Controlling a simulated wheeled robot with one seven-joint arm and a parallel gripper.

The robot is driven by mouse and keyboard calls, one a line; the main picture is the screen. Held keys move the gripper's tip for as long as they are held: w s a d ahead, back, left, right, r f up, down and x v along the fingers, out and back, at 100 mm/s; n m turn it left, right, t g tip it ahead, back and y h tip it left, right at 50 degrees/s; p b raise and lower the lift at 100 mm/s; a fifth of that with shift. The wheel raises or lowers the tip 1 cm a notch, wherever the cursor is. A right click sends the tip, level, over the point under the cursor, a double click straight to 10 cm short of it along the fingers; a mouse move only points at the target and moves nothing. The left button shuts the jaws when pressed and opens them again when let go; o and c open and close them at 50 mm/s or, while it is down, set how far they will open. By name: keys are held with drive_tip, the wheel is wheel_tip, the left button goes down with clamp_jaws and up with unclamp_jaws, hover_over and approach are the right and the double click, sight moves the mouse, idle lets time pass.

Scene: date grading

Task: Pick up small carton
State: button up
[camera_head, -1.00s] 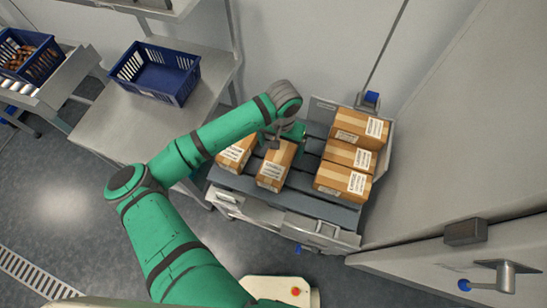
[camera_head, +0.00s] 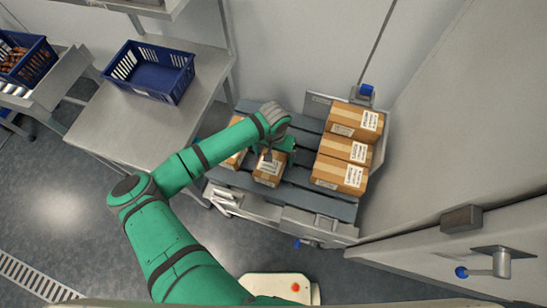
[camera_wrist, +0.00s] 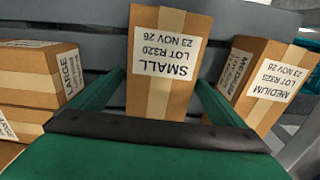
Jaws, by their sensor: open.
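The small carton (camera_wrist: 159,91), brown with a white label reading SMALL, stands in the middle of the wrist view. In the head view the small carton (camera_head: 268,174) is the middle one on the grey slatted rack, partly covered by my gripper. My gripper (camera_wrist: 160,80) is open, with one green finger on each side of the small carton. Whether the fingers touch it I cannot tell. In the head view my gripper (camera_head: 279,152) is right over the carton, with its fingertips mostly hidden.
A medium carton (camera_wrist: 267,80) stands close on one side; in the head view it is partly behind my arm. Several large cartons (camera_head: 340,173) stand in a row at the right of the rack (camera_head: 300,177). A blue crate (camera_head: 150,75) is on the steel table (camera_head: 125,125).

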drive_tip(key=shift+d, duration=0.15)
drive_tip(key=c, duration=1.7)
drive_tip(key=shift+o, duration=0.2)
drive_tip(key=shift+a+r, duration=0.15)
drive_tip(key=shift+a, duration=0.15)
